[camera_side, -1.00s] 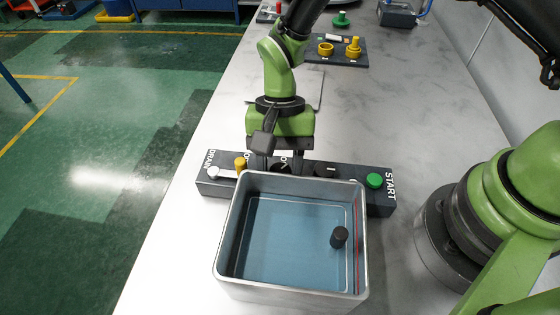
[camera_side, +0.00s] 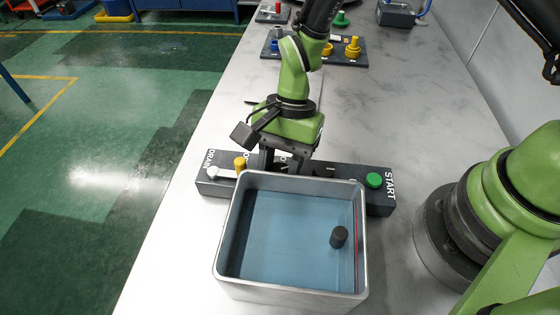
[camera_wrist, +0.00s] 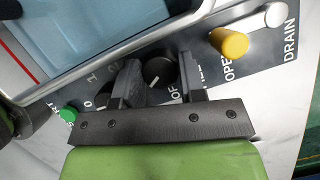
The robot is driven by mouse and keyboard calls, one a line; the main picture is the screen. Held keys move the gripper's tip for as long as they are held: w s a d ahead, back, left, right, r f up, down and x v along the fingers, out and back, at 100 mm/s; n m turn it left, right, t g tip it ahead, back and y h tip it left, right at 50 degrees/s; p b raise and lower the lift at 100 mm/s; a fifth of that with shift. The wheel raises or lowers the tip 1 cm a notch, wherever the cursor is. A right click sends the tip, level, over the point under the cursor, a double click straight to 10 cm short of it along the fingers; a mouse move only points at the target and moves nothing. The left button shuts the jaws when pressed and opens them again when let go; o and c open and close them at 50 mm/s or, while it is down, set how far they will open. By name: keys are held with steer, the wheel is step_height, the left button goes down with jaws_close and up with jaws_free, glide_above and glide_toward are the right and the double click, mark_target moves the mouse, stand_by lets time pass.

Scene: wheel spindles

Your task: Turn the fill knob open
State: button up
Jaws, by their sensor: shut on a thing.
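The fill knob (camera_wrist: 158,72) is a round black knob with a white pointer line, on the dark control panel (camera_side: 356,180). In the wrist view it sits between the two fingers of my gripper (camera_wrist: 158,82), which is shut on it. The lettering around it is partly covered by the fingers. In the side view my gripper (camera_side: 284,160) is down at the panel behind the tank, twisted relative to the panel. The knob is hidden there by the fingers and tank wall.
An open metal tank (camera_side: 228,268) with a blue inside and a black cylinder (camera_side: 339,237) stands in front of the panel. A yellow knob (camera_side: 240,163) and white drain lever (camera_side: 222,173) are left; a green start button (camera_side: 374,180) is right. More fixtures stand behind.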

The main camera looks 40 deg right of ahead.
steer(key=shift+m+t, duration=0.3)
steer(key=shift+m, duration=0.3)
steer(key=o, duration=0.9)
steer(key=shift+c, duration=0.2)
steer(key=shift+o, duration=0.2)
steer(key=shift+s, duration=0.1)
